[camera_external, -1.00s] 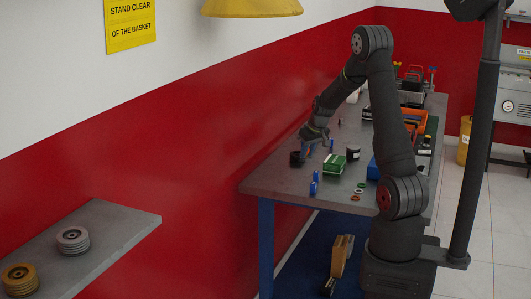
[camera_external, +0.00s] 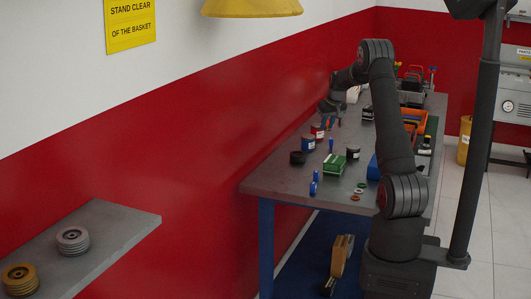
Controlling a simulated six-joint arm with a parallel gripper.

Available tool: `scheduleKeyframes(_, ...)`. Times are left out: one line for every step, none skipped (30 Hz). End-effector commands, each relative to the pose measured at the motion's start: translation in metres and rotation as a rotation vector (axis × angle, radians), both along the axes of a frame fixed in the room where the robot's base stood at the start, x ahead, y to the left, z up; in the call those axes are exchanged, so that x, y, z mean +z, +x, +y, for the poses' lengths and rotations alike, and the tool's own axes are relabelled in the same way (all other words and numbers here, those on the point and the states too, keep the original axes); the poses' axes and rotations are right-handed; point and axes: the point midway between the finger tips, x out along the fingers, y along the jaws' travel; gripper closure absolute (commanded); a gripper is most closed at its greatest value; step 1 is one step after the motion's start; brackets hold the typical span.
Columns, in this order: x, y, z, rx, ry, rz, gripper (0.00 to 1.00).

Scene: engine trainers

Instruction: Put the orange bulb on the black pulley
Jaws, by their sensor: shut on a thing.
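My gripper (camera_external: 330,120) is low over the far left part of the workbench, beside the wall and behind a red-and-white can. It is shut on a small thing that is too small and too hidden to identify. I cannot make out the orange bulb by itself. A low black round thing (camera_external: 297,157), which looks like the black pulley, lies on the bench near its left edge, in front of and to the left of my gripper and well apart from it.
On the workbench (camera_external: 275,181) stand a blue can (camera_external: 308,144), the red-and-white can (camera_external: 317,131), a black-and-white can (camera_external: 353,152) and a green box (camera_external: 334,164). Small blue items (camera_external: 314,184) stand near the front. A shelf (camera_external: 110,224) at lower left holds a grey pulley (camera_external: 73,240) and a brass pulley (camera_external: 19,279).

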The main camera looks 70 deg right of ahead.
Motion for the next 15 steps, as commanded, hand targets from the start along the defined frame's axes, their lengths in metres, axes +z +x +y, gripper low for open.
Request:
scheduleKeyframes(-0.004,0.005,0.0,0.001,0.001,0.002,0.99)
scheduleKeyframes(-0.007,0.01,0.0,0.0,0.002,0.002,0.99)
scheduleKeyframes(-0.011,0.017,0.002,0.001,0.002,0.002,0.99)
scheduleKeyframes(-0.014,0.023,0.003,0.002,0.002,0.002,0.99)
scheduleKeyframes(-0.019,0.03,0.004,0.001,0.002,0.002,0.99)
scheduleKeyframes(-0.025,0.039,0.006,0.003,0.003,0.001,0.99)
scheduleKeyframes(-0.028,0.046,0.007,0.003,0.001,0.002,0.99)
scheduleKeyframes(-0.033,0.053,0.008,0.002,0.002,0.002,0.99)
scheduleKeyframes(-0.039,0.062,0.01,0.004,0.002,0.003,0.99)
scheduleKeyframes(-0.043,0.069,0.012,0.002,0.002,0.002,0.99)
scheduleKeyframes(-0.047,0.075,0.013,0.002,0.002,0.002,0.99)
scheduleKeyframes(-0.051,0.084,0.014,0.002,0.002,0.002,0.99)
scheduleKeyframes(-0.055,0.089,0.015,0.001,0.002,0.001,0.99)
scheduleKeyframes(-0.058,0.094,0.016,0.002,0.001,0.001,0.99)
scheduleKeyframes(-0.061,0.1,0.017,0.001,0.001,0.002,0.99)
